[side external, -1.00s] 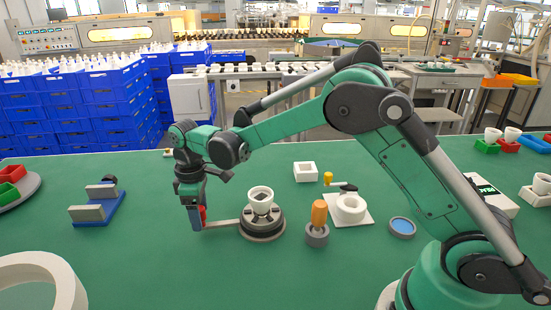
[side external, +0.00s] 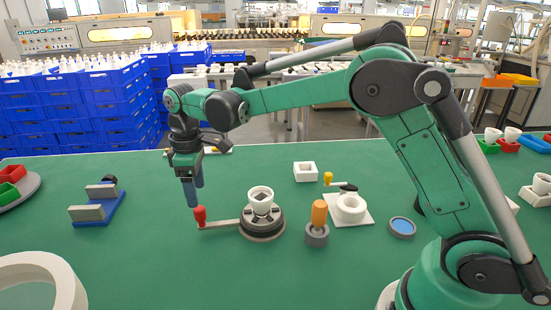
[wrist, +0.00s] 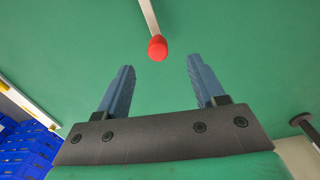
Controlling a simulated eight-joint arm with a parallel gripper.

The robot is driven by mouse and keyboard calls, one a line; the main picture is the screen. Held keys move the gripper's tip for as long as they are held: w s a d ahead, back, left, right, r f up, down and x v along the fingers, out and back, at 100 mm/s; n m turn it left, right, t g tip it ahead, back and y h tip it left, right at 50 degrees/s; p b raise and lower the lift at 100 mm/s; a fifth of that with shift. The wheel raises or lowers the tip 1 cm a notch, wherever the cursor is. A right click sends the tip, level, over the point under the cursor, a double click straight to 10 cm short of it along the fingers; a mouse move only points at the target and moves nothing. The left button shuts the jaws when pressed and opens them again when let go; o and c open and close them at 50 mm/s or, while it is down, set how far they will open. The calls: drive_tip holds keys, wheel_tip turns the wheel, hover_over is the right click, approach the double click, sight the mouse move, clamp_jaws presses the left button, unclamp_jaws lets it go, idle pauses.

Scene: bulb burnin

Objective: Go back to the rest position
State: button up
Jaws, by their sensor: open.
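My gripper (side external: 192,192) hangs from my wrist above the green table, left of the round crank fixture. In the wrist view its two blue-grey fingers (wrist: 160,85) stand wide apart with nothing between them. The red knob (side external: 200,215) at the end of the crank's flat bar (side external: 222,223) is just below and to the right of the fingertips. In the wrist view the red knob (wrist: 157,48) lies beyond the fingertips, apart from both. The bar leads to a dark round base (side external: 262,228) that carries a white cup (side external: 260,197) with a dark square inside.
An orange-handled tool (side external: 319,213) stands in a grey holder right of the fixture. A blue bracket (side external: 98,205) sits left. A large white ring (side external: 35,285) is front left.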

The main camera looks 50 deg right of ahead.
drive_tip(key=s+d+r+m+t, duration=0.3)
drive_tip(key=s+r, duration=0.3)
drive_tip(key=s+d+f+m+t, duration=0.2)
drive_tip(key=s+d+m+t, duration=0.1)
drive_tip(key=s, duration=0.7)
drive_tip(key=shift+m+t, duration=0.5)
drive_tip(key=shift+m, duration=0.6)
